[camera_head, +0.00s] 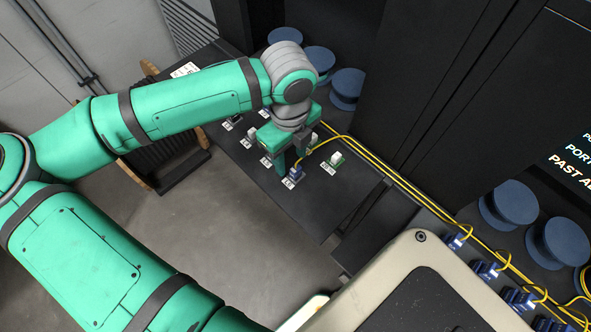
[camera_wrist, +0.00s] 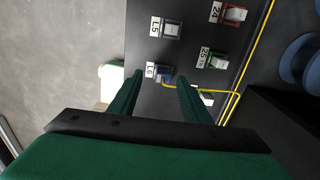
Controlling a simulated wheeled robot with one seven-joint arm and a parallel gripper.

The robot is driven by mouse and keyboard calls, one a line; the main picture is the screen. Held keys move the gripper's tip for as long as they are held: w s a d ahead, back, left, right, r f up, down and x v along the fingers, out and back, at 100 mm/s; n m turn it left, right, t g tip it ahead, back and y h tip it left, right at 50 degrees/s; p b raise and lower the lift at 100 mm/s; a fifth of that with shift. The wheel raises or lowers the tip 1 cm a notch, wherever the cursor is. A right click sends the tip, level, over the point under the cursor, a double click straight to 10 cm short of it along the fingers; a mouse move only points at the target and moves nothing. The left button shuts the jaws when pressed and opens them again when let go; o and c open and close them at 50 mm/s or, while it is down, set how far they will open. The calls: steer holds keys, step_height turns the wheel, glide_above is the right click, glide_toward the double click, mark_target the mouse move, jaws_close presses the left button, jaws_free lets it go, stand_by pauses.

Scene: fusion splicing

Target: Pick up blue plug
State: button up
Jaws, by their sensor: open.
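The blue plug (camera_head: 296,172) sits upright at a labelled spot on the dark table, with a yellow cable running from it. In the wrist view the blue plug (camera_wrist: 166,76) is beside a white "L6" label (camera_wrist: 151,70). My gripper (camera_head: 290,160) is above the table, close to the plug, with its fingers pointing down. In the wrist view my gripper (camera_wrist: 160,80) is open, and the plug shows between its two green fingertips. I cannot tell how far the fingertips are above it.
A green-based connector (camera_wrist: 219,61) stands right of the plug. A white connector (camera_wrist: 172,30) is at "L5", and a red one (camera_wrist: 235,14) is farther off. Yellow cables (camera_head: 383,168) run along the table. Blue spools (camera_head: 348,88) stand at the back.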

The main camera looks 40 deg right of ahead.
mark_target(294, 167)
steer(key=shift+d+f, duration=0.2)
steer(key=shift+f, duration=1.15)
steer(key=shift+d+f, duration=0.15)
steer(key=shift+f, duration=1.15)
steer(key=shift+c, duration=0.4)
steer(key=c, duration=1)
